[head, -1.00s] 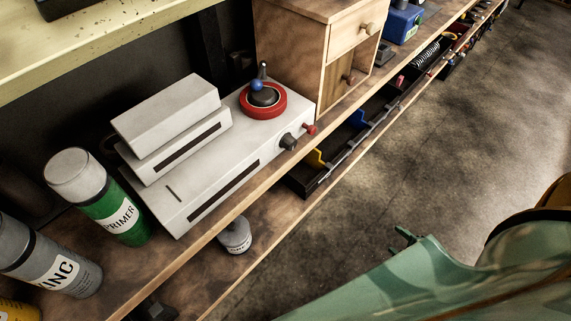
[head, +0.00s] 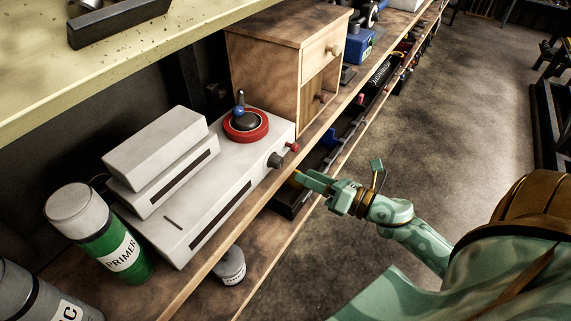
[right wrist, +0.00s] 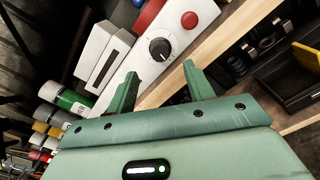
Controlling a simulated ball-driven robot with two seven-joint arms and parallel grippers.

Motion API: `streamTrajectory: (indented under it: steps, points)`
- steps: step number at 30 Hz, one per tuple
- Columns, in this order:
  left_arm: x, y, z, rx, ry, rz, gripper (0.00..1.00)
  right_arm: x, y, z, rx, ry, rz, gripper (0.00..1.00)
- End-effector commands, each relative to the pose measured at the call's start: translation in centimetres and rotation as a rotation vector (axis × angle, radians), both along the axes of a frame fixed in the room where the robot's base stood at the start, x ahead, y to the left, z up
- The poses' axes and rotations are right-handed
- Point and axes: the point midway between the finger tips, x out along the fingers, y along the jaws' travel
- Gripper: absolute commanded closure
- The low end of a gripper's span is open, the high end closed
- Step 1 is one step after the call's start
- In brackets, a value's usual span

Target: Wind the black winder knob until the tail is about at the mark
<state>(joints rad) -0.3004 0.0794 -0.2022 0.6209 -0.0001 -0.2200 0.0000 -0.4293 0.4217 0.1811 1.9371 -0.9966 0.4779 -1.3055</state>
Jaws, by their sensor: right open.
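The black winder knob (head: 274,160) sits on the front face of the white machine (head: 205,205), near its right end. In the right wrist view the knob (right wrist: 159,49) shows a white pointer line and stands ahead of the fingers, apart from them. My right gripper (head: 305,178) is open and empty, in front of the shelf edge and a little right of the knob. In the right wrist view its two fingers (right wrist: 163,82) are spread with the knob beyond the gap. The tail and the mark cannot be made out. My left gripper is not in view.
A red knob (head: 293,147) is close right of the black one. A red dial (head: 246,125) with a blue ball lies on the machine top. A primer can (head: 118,250) stands left. A wooden cabinet (head: 270,55) stands right. Black bins (head: 290,200) lie below the shelf edge.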

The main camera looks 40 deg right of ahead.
Motion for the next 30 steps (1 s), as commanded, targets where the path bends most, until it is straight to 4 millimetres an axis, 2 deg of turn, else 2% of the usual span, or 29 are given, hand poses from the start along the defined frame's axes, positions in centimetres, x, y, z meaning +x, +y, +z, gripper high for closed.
streamTrajectory:
  steps: [3,9,15,22,27,30]
  points:
    - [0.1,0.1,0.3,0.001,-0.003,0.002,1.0,2.8,1.1,0.2,-0.002,-0.004,0.0,0.48]
    - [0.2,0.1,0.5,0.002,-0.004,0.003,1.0,5.8,2.3,0.0,0.0,0.0,-0.001,0.48]
    - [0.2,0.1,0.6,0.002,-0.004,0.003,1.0,6.8,2.8,0.0,0.0,0.001,-0.002,0.48]
    - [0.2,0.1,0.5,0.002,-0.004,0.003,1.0,6.8,2.8,-0.1,0.0,0.001,-0.002,0.48]
    - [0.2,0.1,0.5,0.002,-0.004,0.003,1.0,6.8,2.8,-0.1,0.0,0.001,-0.002,0.93]
    - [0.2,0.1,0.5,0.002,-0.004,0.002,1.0,6.8,2.8,-0.1,0.0,0.001,-0.002,0.92]
